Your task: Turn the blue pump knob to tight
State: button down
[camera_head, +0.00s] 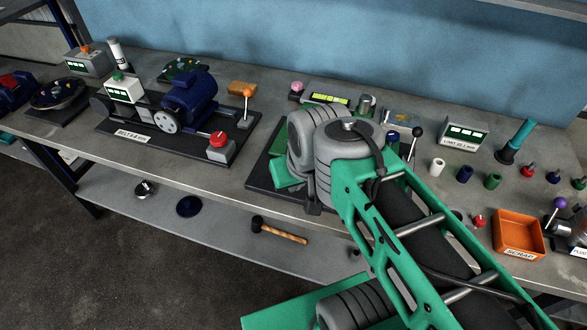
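I cannot tell for certain which part is the blue pump knob. A small dark blue knob-like part (392,137) shows just behind my arm, on or near a black base plate (262,172) that my arm largely covers. A small blue knob (553,177) stands at the right among other small knobs. My arm reaches from the lower right to the middle of the bench, its grey joints over the black plate. My gripper is not visible; my own arm links hide that area. No tight or loose marking is readable.
A blue motor (190,98) with a belt drive and a red knob (218,139) stands at left. An orange scrap bin (518,234), a gauge box (463,134) and a green-handled tool (518,138) stand at right. A hammer (280,231) lies on the lower shelf.

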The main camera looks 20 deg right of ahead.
aim_at(393, 137)
jog(key=u, duration=0.7)
jog(key=k, duration=0.85)
jog(key=z, duration=1.15)
jog(key=i, duration=0.65)
jog(key=z, duration=0.35)
